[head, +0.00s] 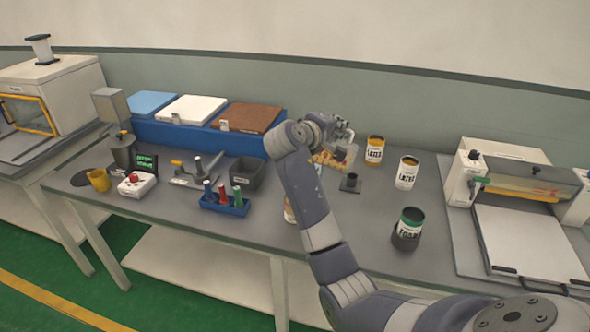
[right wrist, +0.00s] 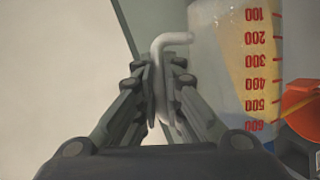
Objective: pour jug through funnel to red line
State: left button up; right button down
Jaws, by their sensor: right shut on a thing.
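My right gripper (head: 343,135) is shut on the pale handle (right wrist: 172,45) of a clear jug (right wrist: 208,40). The jug has a red scale, upside down in the right wrist view, and amber contents along its scale side. In the head view the jug (head: 330,158) is held above the table, partly hidden by the gripper, and looks tilted. An orange-red piece (right wrist: 305,97) shows at the right edge of the wrist view; I cannot tell whether it is the funnel. No red line is clear to me. My left gripper is not in view.
A small dark stand (head: 350,184) is below the jug. Another can (head: 289,208) is mostly behind my arm. A blue rack (head: 225,207) and a grey bin (head: 246,174) are left.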

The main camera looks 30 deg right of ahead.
aim_at(355, 148)
jog(key=shift+s+d+f+b, duration=0.4)
jog(key=shift+f+b, duration=0.15)
jog(key=shift+b, duration=0.2)
jog(key=s+f+m, duration=0.1)
jog(key=s+d+f+m+t+y, duration=0.1)
jog(key=f, duration=0.1)
jog(key=s+d+f+m+y, duration=0.1)
jog(key=shift+d+f+m+t, duration=0.2)
jog(key=shift+f+m+t, duration=0.05)
jog(key=shift+m+t, duration=0.15)
jog(key=shift+r, duration=0.1)
jog(key=shift+f+y, duration=0.3)
jog(key=shift+f, duration=0.1)
jog(key=shift+s+d+f+m+t+y+b, duration=0.8)
jog(key=shift+s+d+f+m, duration=0.5)
jog(key=shift+f, duration=1.25)
jog(key=shift+s+d+f+m+t+y+b, duration=0.5)
jog(key=shift+s+d+f+m+t+b, duration=0.6)
jog(key=shift+f, duration=1.45)
jog(key=shift+m, duration=0.5)
jog(key=r+p, duration=0.2)
jog(key=p, duration=0.1)
jog(key=r+p, duration=0.3)
jog(key=shift+s, duration=0.2)
